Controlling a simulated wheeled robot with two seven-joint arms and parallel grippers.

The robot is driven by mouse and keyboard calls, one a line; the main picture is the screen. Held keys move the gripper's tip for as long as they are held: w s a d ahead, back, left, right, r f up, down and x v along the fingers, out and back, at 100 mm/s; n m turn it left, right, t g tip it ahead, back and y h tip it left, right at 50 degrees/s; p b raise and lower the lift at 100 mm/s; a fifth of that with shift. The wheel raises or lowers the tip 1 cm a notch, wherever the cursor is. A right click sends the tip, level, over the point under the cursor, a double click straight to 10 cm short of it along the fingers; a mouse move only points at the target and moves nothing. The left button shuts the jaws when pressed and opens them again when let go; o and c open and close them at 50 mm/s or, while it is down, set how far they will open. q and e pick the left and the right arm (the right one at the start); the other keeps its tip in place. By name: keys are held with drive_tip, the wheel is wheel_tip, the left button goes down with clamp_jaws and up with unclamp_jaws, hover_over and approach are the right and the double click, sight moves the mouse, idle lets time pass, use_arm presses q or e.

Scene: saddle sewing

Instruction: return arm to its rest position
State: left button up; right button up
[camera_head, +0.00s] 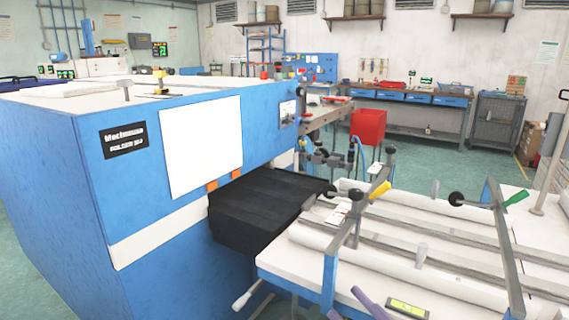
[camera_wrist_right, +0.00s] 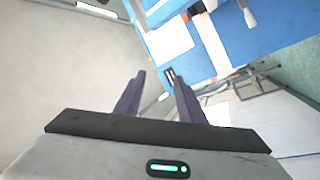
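My right gripper (camera_head: 344,302) shows at the bottom edge of the head view, as two purple-grey fingertips in front of the white work table (camera_head: 410,258). In the right wrist view the two fingers of my right gripper (camera_wrist_right: 158,76) stand apart with nothing between them. The gripper is open and empty. The rest of the right arm is outside the head view. My left gripper and left arm do not show in either view.
A large blue machine (camera_head: 60,180) fills the left, with a black belt (camera_head: 262,205) reaching the table. Clamp bars with a yellow handle (camera_head: 380,190) and a green handle (camera_head: 516,197) stand over the table. A red bin (camera_head: 369,126) stands behind. Green floor is open at the back.

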drive_tip(key=s+d+f+m+g+h, duration=0.1)
drive_tip(key=s+d+f+m+h, duration=0.1)
drive_tip(key=f+m+h, duration=0.3)
drive_tip(key=s+d+f+m+g+h, duration=0.1)
drive_tip(key=s+d+f+m, duration=0.1)
drive_tip(key=f, duration=0.6)
drive_tip(key=s+d+f+m+h, duration=0.1)
drive_tip(key=d+f+m+h, duration=0.1)
drive_tip(key=f+m+h, duration=0.3)
drive_tip(key=s+f+m+g, duration=0.3)
drive_tip(key=s+f+g, duration=0.3)
drive_tip(key=s+f, duration=0.8)
drive_tip(key=shift+s+a+f+g+y, duration=0.25)
drive_tip(key=shift+a+f+g+y, duration=0.05)
drive_tip(key=shift+a+f, duration=0.2)
drive_tip(key=shift+w, duration=0.1)
drive_tip(key=shift+c, duration=0.6)
